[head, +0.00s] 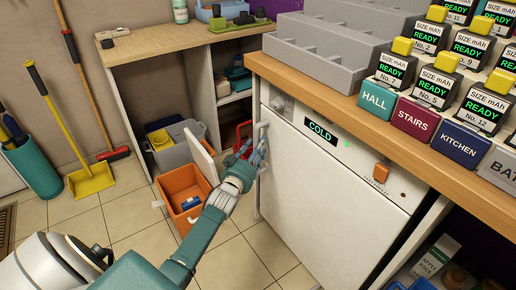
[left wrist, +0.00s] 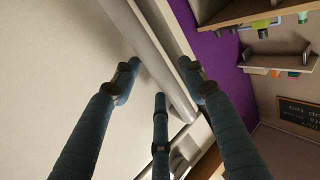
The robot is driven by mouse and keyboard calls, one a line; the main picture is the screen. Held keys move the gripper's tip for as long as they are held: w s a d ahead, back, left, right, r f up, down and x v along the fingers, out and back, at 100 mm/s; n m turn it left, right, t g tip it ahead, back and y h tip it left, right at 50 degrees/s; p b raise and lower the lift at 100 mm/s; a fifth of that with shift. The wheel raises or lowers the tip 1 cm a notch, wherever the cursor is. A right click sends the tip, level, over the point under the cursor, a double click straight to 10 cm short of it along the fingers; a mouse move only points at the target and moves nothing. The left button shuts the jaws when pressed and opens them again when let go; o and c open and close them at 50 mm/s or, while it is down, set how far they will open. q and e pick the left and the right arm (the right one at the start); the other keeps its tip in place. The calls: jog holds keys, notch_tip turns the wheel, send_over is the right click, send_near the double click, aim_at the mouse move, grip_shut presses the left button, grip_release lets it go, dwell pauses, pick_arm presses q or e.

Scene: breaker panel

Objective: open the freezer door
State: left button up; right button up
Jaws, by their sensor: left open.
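The white freezer (head: 325,185) with a "COLD" label stands under the wooden counter, and its door looks closed. Its long upright grey handle (head: 263,128) runs along the door's left edge. My left gripper (head: 254,150) is at the handle, with its fingers open. In the left wrist view, the handle (left wrist: 155,45) runs diagonally between the spread fingers of my left gripper (left wrist: 158,82). I cannot tell whether any finger touches it. Part of the handle is hidden behind the gripper in the head view. My right gripper is not in view.
An orange bin (head: 183,190) and a grey bin (head: 173,148) stand on the floor left of the freezer. Breaker blocks and a grey tray (head: 325,50) sit on the counter (head: 440,165). The tiled floor (head: 245,250) before the freezer is clear.

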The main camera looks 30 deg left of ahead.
pick_arm(q)
jog(key=shift+w+a, duration=0.1)
jog(key=shift+w, duration=0.4)
jog(key=shift+c, duration=0.3)
grip_shut()
jog(key=shift+s, duration=0.15)
